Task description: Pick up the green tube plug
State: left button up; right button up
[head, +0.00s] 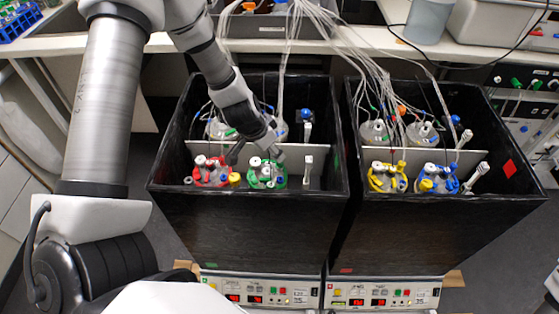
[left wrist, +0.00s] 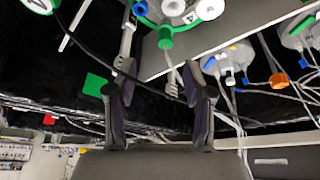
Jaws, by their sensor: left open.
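My left gripper (head: 257,152) reaches down over the green-ringed vessel (head: 267,180) in the left black box. In the left wrist view its two fingers (left wrist: 159,85) are spread, with nothing gripped between them. A green plug (left wrist: 165,39) sits just beyond the fingertips there, at the edge of the green-ringed vessel lid, with a thin pale tube leading from it. The plug is apart from the fingers. In the head view I cannot clearly single out the plug near the gripper. My right gripper is not in view.
A red-ringed vessel (head: 210,180) stands left of the green one. A pale divider (head: 321,161) crosses the left box (head: 250,225). The right box (head: 390,235) holds yellow and blue-ringed vessels. Several pale tubes hang from above into both boxes.

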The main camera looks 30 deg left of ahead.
pick_arm(q)
jog(key=b+x, duration=0.2)
jog(key=x, duration=0.1)
jog(key=b+x, duration=0.3)
jog(key=a+b+x, duration=0.1)
jog(key=b+x, duration=0.1)
jog(key=x, duration=0.2)
jog(key=shift+w+d+f, duration=0.1)
jog(key=shift+w, duration=0.15)
jog(key=shift+r, duration=0.2)
jog(key=c, duration=0.8)
